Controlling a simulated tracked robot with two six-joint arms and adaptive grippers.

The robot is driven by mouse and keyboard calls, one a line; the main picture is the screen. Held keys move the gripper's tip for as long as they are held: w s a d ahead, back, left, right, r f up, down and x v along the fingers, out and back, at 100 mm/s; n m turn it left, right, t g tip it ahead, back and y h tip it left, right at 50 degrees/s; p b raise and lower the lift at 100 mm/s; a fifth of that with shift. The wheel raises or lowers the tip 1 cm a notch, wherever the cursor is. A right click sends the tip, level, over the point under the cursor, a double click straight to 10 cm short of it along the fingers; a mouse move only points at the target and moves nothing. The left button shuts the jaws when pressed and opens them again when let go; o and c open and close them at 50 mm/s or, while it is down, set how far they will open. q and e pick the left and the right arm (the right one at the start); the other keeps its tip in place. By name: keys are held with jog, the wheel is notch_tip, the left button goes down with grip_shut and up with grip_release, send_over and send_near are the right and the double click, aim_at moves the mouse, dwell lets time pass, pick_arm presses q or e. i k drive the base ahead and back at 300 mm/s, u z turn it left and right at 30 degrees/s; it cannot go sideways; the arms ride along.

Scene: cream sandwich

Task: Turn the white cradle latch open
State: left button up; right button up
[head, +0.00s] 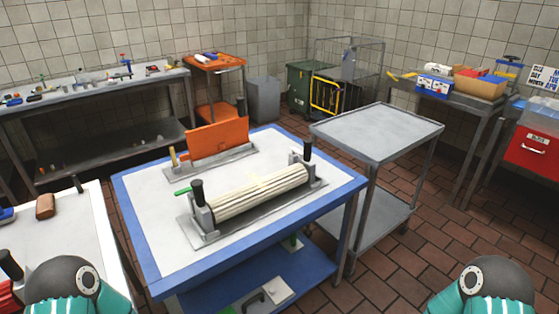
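A grey cradle (202,213) stands on the blue-edged table and bears a cream ribbed roller (262,193) lying lengthwise. Black upright handles stand at its left end (198,193) and right end (307,150). A small green lever (183,192) sticks out at the left end, beside the black handle. I cannot pick out a white latch on the cradle, nor tell its position. Only parts of my two arms show at the bottom corners; both grippers are out of view.
An orange board (217,141) stands in a grey holder behind the roller, with a yellow upright piece (173,157) at its left. The blue-edged table (150,235) has bare white surface around the cradle. An empty grey cart (375,132) stands to the right.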

aim_at(295, 150)
jog(key=u, duration=0.1)
jog(key=k, duration=0.25)
jog(key=z, duration=0.45)
jog(key=i, duration=0.95)
jog(key=u, duration=2)
jog(key=i, duration=0.15)
jog(key=u, duration=1.7)
jog(key=k, duration=1.4)
